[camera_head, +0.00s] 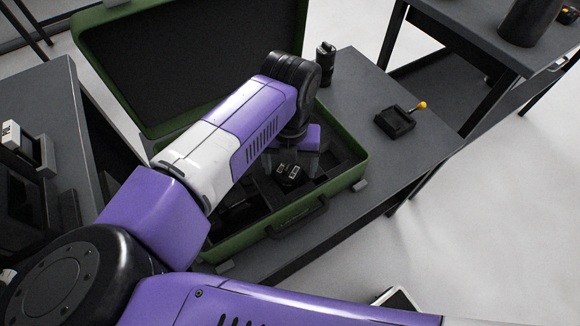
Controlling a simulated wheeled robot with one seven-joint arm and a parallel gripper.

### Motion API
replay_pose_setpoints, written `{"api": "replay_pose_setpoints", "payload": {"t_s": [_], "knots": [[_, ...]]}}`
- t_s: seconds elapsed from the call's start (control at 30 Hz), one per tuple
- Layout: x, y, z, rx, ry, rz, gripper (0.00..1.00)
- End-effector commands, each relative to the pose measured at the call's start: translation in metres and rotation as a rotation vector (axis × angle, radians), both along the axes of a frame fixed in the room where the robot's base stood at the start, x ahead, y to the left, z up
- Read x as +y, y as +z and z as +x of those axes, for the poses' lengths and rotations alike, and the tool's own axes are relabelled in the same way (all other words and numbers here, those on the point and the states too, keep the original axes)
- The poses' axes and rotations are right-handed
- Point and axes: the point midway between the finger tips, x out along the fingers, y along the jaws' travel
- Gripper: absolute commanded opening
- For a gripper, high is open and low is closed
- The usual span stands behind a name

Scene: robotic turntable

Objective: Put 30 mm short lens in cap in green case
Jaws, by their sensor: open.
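The green case (345,184) lies open on the grey table, with its lid raised at the back left and dark foam compartments inside. A small black cylindrical piece with white markings (289,174) is inside the case, near its middle right. It looks like the capped lens, but its label is too small to read. My gripper (300,165) is over the case, right at this piece. Its jaws are open, though my wrist partly hides the fingers. I cannot tell whether the fingers touch the piece. My arm covers the left part of the case.
A black cylinder (325,66) stands behind the case on the right. A small black tray with an orange-tipped lever (396,122) sits on the table to the right. Another dark table (470,30) is at the upper right. A left table holds a white-and-dark device (28,146).

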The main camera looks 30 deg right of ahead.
Motion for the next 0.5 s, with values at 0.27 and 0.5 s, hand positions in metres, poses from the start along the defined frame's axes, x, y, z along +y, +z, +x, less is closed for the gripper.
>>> {"api": "replay_pose_setpoints", "payload": {"t_s": [0.27,0.5], "knots": [[0.000,0.047,0.000,-0.002,-0.002,0.001,0.79],[0.000,0.064,0.000,-0.001,0.000,0.001,0.79]]}}
